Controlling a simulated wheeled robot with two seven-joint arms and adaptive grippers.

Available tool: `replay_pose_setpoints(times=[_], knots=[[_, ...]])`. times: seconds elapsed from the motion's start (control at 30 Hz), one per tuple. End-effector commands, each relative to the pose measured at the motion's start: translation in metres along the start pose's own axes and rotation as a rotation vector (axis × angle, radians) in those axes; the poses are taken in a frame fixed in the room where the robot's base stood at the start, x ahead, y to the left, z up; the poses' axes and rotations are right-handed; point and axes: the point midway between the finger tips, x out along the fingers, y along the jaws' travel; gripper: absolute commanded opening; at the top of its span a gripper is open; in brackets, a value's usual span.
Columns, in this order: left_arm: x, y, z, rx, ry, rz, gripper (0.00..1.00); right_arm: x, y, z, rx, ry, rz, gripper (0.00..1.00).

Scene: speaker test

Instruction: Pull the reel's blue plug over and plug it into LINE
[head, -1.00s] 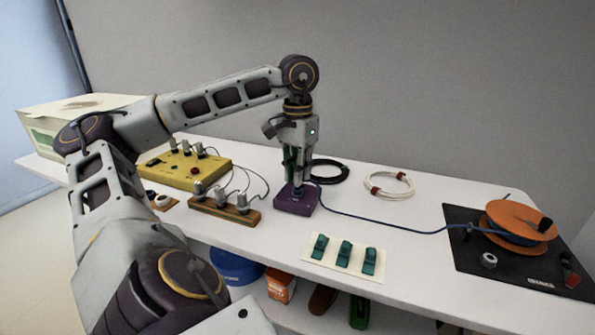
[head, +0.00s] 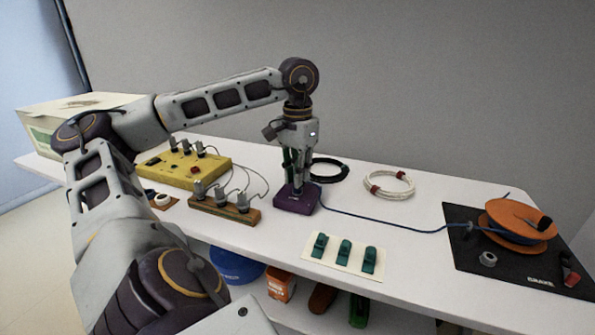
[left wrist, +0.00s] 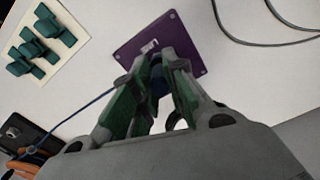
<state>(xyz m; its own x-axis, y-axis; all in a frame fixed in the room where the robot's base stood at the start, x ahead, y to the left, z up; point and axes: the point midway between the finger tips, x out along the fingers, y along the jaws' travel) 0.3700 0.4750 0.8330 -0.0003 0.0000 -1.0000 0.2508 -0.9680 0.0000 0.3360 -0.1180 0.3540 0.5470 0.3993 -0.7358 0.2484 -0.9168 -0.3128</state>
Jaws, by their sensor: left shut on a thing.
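The purple box (head: 296,204) stands on the table below my left gripper (head: 298,182). Its white lettering shows in the left wrist view, where the box (left wrist: 185,38) lies just beyond the fingertips. My left gripper points down and is shut on the blue plug (left wrist: 157,80), mostly hidden between the green-padded fingers. The plug is at the top of the box; I cannot tell how deep it sits. The blue cable (head: 385,226) runs across the table to the orange reel (head: 515,215) on a black mat (head: 480,264). My right gripper is not in view.
Left of the box are a wooden block with several grey plugs (head: 225,208) and a yellow panel (head: 185,171). Green clips on a white card (head: 343,251) lie in front. A black coil (head: 328,169) and white coil (head: 389,184) lie behind.

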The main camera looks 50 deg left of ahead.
Motion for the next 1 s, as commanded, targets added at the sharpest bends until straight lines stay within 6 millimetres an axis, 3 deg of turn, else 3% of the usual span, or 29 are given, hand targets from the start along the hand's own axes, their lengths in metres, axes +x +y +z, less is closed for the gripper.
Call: replay_pose_setpoints(times=[0.87,0.9,1.0], knots=[[0.0100,-0.0001,0.0001,0.000,-0.001,0.000,0.00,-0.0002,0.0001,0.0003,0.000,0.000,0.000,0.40],[0.0101,0.0000,0.0001,0.000,-0.001,0.000,0.17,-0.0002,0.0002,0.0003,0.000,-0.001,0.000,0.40],[0.0100,0.0000,0.0001,0.000,-0.001,0.000,0.29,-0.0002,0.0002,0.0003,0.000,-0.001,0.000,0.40]])
